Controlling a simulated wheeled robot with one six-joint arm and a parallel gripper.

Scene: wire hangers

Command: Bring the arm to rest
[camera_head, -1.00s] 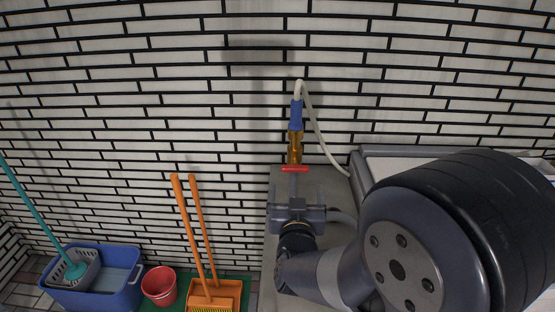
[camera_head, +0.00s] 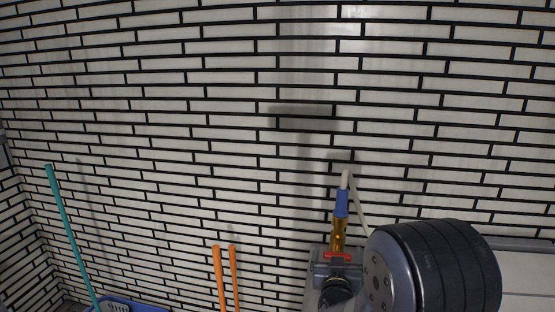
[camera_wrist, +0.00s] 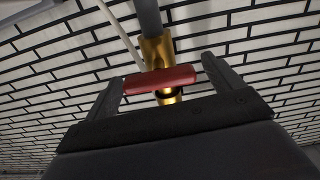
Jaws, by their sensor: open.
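My gripper (camera_head: 336,262) is open at the lower right of the head view, in front of a brass valve (camera_head: 338,234) with a red handle (camera_head: 338,255). In the wrist view, the red handle (camera_wrist: 160,80) shows between the two spread fingers of my gripper (camera_wrist: 163,76), with the brass body (camera_wrist: 157,50) behind it. I cannot tell whether the fingers touch the handle. My arm's large dark joint covers the area to the right of the valve.
A blue connector (camera_head: 341,203) and a pale hose (camera_head: 348,180) top the valve. A white brick wall (camera_head: 200,100) stands close behind. At lower left are a teal pole (camera_head: 70,230), two orange handles (camera_head: 219,275) and a blue bucket's rim (camera_head: 150,308).

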